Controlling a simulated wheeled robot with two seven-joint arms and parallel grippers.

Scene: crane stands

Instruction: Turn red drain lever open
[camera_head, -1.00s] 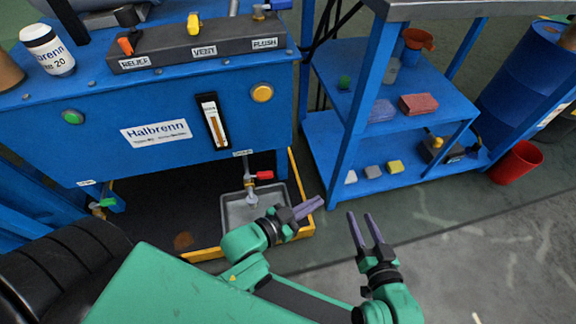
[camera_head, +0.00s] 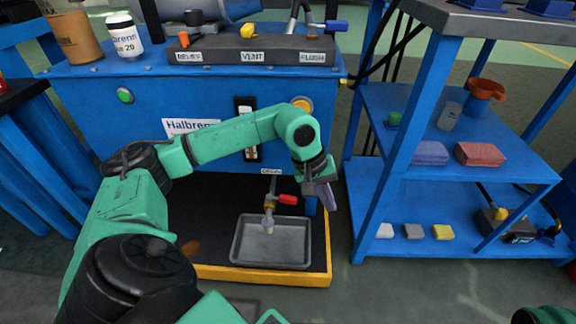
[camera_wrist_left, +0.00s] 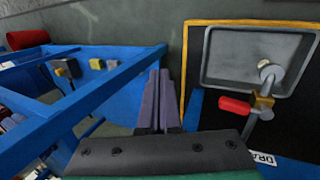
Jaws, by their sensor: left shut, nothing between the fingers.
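The red drain lever (camera_head: 287,199) sits on a brass valve (camera_head: 270,201) under the blue machine, pointing right in the head view. The valve's spout hangs over a grey drip tray (camera_head: 240,262). My left gripper (camera_head: 328,197) is shut and empty, pointing down just right of the lever and apart from it. In the left wrist view, the shut fingers (camera_wrist_left: 159,100) are at the middle. The red lever (camera_wrist_left: 235,106) shows to their right, with the tray (camera_wrist_left: 212,50) beyond. My right gripper is not in view.
The blue machine (camera_head: 85,100) carries a dark panel with RELIEF, VENT and FLUSH valves on top. A yellow-edged pan (camera_head: 270,277) surrounds the tray. A blue shelf unit (camera_head: 400,205) stands close on the right, with sponges and bottles. Grey floor lies in front.

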